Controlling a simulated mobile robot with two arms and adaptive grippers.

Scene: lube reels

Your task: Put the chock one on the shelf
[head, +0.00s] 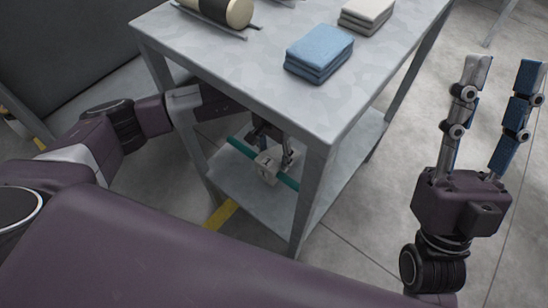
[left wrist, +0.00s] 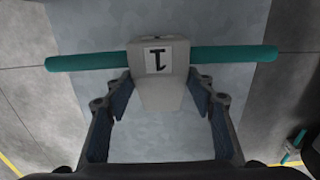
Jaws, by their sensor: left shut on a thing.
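Chock one (head: 268,167) is a pale grey block with a teal bar running through it. In the left wrist view, the chock (left wrist: 160,75) shows a black "1" on a white label. My left gripper (head: 275,150) reaches under the tabletop and is shut on the block, with a finger on each side. The chock is over the lower shelf (head: 262,205) of the grey table; I cannot tell whether it touches the shelf. The shelf (left wrist: 170,138) lies behind it in the left wrist view. My right gripper (head: 500,75) is open and empty, right of the table.
The tabletop (head: 240,70) above the shelf holds folded blue cloths (head: 320,52), pale cloths (head: 366,12) and a cream roll with a dark band (head: 222,10). Table legs (head: 310,200) stand close to my left arm. Another teal-barred object (left wrist: 293,147) lies on the floor.

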